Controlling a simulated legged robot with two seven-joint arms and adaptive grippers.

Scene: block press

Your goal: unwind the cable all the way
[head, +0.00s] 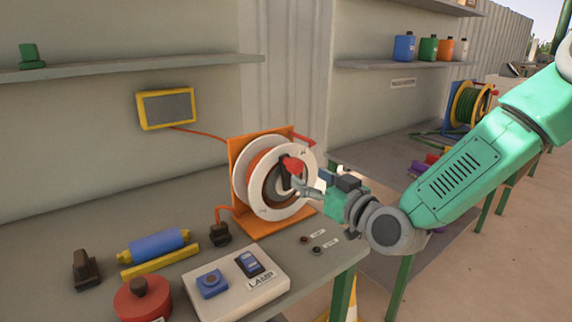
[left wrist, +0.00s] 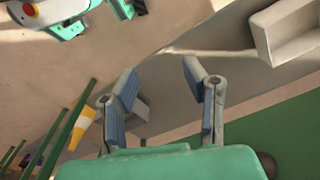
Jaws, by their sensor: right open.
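The cable reel (head: 250,185) stands on the table in the head view, with white discs in an orange frame. Orange cable (head: 256,163) shows wound between the discs. A short orange cable end leads to a dark plug (head: 219,234) beside the frame. A red handle (head: 293,165) sits on the front disc. My right gripper (head: 303,183) is open at the front disc, just below the handle; whether it touches is unclear. My left gripper (left wrist: 160,74) shows in the left wrist view, open and empty, away from the reel.
A LAMP switch box (head: 240,287), a red round object (head: 142,300), a blue roller (head: 155,246) and a yellow-framed screen (head: 167,108) are nearby. Two small buttons (head: 310,245) lie right of the reel. Another reel (head: 468,104) stands behind my right arm. The table's left rear is clear.

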